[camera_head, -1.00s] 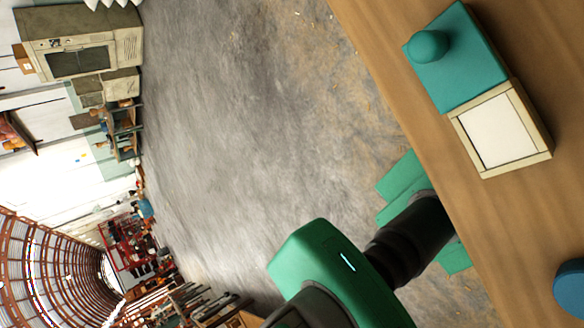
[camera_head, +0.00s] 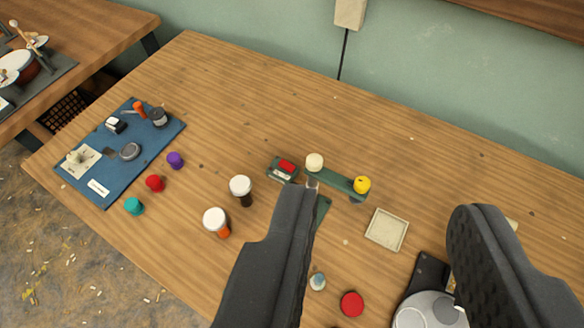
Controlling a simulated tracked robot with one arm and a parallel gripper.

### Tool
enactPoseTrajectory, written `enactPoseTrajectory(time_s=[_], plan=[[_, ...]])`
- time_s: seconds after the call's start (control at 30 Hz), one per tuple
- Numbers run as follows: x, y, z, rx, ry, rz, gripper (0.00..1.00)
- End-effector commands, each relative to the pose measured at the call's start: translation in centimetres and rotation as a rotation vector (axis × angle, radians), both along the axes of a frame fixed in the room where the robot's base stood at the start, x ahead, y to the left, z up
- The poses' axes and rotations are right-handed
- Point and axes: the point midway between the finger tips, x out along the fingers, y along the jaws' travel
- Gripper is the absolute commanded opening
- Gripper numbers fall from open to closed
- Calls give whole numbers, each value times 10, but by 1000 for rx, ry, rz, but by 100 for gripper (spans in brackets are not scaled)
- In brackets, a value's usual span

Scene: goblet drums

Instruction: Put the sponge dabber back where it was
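I cannot surely tell which thing is the sponge dabber. A small round pale-and-blue piece (camera_head: 317,281) stands on the wooden table (camera_head: 390,130) at the lower middle and may be it. A shallow square cream tray (camera_head: 386,229) lies empty between my fingers in the picture. My gripper (camera_head: 385,200) is open wide over the table, with nothing seen between its fingers. A green strip (camera_head: 340,181) bears a cream knob (camera_head: 314,161) and a yellow knob (camera_head: 362,185). The left finger hides part of the green piece below the strip.
A blue mat (camera_head: 160,135) with several tools lies at the far left. A red disc (camera_head: 351,304) and a grey round plate (camera_head: 425,312) are at the front. The back right of the table is clear.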

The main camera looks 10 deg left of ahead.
Motion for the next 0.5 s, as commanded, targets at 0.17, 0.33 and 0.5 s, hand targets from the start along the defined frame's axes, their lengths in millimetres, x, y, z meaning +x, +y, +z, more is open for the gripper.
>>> enactPoseTrajectory(time_s=[0.17, 0.33, 0.5], plan=[[-37, -5, 51, 47, -160, -29, 38], [-52, -5, 69, 67, -217, -38, 38], [-52, -5, 70, 69, -221, -39, 38]])
